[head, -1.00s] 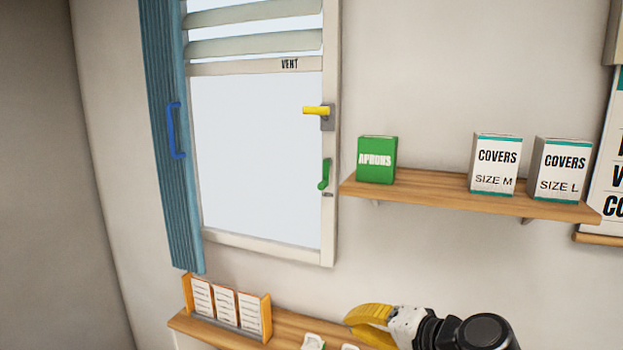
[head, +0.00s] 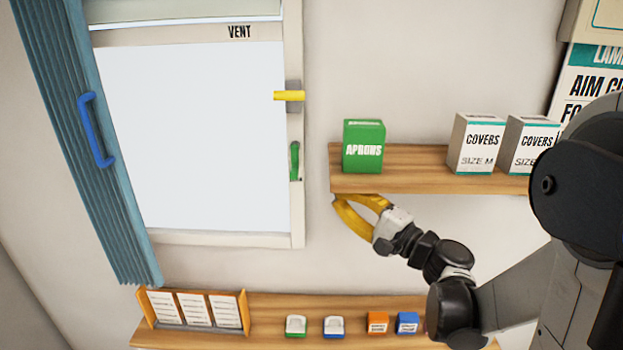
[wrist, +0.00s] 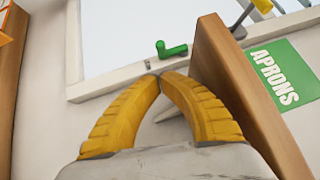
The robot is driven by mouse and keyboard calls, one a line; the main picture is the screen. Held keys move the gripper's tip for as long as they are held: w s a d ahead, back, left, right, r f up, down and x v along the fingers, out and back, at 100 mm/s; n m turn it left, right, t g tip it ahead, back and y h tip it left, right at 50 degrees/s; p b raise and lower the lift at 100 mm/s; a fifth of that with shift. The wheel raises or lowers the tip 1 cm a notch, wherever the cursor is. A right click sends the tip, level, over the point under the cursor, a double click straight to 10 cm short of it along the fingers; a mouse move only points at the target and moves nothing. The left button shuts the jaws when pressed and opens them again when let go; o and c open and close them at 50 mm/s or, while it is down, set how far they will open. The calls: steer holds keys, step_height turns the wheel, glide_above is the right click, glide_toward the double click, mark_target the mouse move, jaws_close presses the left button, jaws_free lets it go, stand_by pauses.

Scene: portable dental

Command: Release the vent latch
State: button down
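The window's top bar (head: 200,36) is marked VENT. A yellow lever (head: 289,96) points left from a grey plate on the window's right frame; part of it shows in the wrist view (wrist: 263,6). Below it is a green lever (head: 295,160), which also shows in the wrist view (wrist: 173,50) just beyond my fingertips. Neither lever is labelled as the latch. My gripper (head: 337,202) has yellow fingers with tips together and nothing between them; the wrist view shows the tips meeting (wrist: 159,76). It is apart from both levers, below and right of the green one.
The upper shelf (head: 420,183) ends close above my gripper and holds a green APRONS box (head: 364,147) and COVERS boxes (head: 476,144). A lower shelf (head: 270,308) holds a card rack and small items. A blue curtain (head: 75,130) hangs left of the window.

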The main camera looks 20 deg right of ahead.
mark_target(294, 160)
steer(key=p+x, duration=0.1)
steer(key=x, duration=0.9)
steer(key=shift+p, duration=0.35)
steer(key=shift+f, duration=0.15)
